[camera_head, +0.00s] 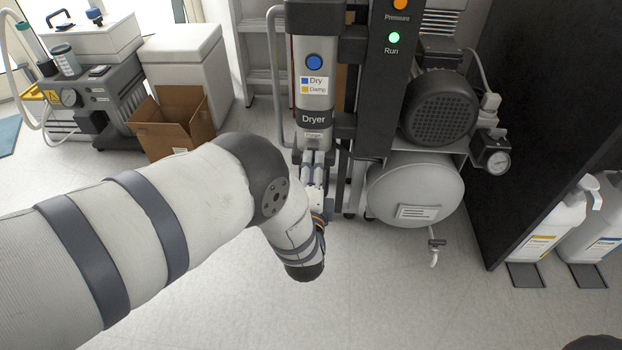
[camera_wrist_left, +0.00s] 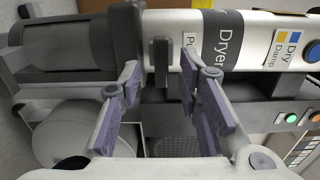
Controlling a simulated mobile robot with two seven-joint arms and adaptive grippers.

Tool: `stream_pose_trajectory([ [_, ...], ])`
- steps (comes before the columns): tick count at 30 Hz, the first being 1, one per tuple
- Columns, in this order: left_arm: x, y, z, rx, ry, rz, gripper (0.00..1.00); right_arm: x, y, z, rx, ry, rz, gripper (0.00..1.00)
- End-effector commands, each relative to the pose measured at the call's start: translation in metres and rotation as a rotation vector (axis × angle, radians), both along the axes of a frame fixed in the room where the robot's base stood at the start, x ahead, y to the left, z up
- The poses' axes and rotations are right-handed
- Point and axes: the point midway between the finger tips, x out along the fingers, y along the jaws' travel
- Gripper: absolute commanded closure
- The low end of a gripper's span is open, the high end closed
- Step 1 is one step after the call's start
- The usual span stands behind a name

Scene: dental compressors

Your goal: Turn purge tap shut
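The dryer (camera_head: 314,85) is an upright grey column with a "Dryer" band and a small label at its foot that seems to read "Purge" (camera_head: 313,136). In the left wrist view the dryer (camera_wrist_left: 258,40) lies sideways. A dark lever-like piece, apparently the purge tap (camera_wrist_left: 161,62), juts out beside the partly hidden label. My left gripper (camera_head: 314,168) reaches up under the dryer's foot. In the left wrist view my left gripper (camera_wrist_left: 160,78) is open, its purple-padded fingers on either side of the dark piece, with no clear contact. The tap is hidden in the head view.
A white tank (camera_head: 415,190) with a small drain tap (camera_head: 435,246) stands right of the dryer, below a dark motor (camera_head: 440,106). A black panel (camera_head: 535,110) and white jugs (camera_head: 548,228) are farther right. An open cardboard box (camera_head: 172,125) is at left. The front floor is clear.

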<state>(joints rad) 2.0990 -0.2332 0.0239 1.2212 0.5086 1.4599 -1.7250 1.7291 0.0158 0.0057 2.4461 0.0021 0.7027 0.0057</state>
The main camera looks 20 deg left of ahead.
Motion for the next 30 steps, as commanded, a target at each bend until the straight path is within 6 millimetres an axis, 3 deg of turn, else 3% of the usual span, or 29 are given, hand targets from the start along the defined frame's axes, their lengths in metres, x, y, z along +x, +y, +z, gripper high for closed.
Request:
stream_pose_trajectory([
  [6,-0.058,-0.017,0.000,0.002,0.005,-0.003,0.68,0.000,0.000,0.000,0.000,0.000,0.000,0.37],
  [12,-0.092,-0.025,0.000,0.001,0.001,0.002,0.68,0.000,0.000,0.000,0.000,0.000,0.000,0.37],
  [27,-0.099,-0.027,0.000,0.000,0.001,0.003,0.68,0.000,0.000,0.000,0.000,-0.001,0.000,0.37],
  [30,-0.110,-0.021,-0.019,-0.047,0.062,-0.005,0.68,0.000,0.000,0.000,0.000,-0.001,0.000,0.37],
])
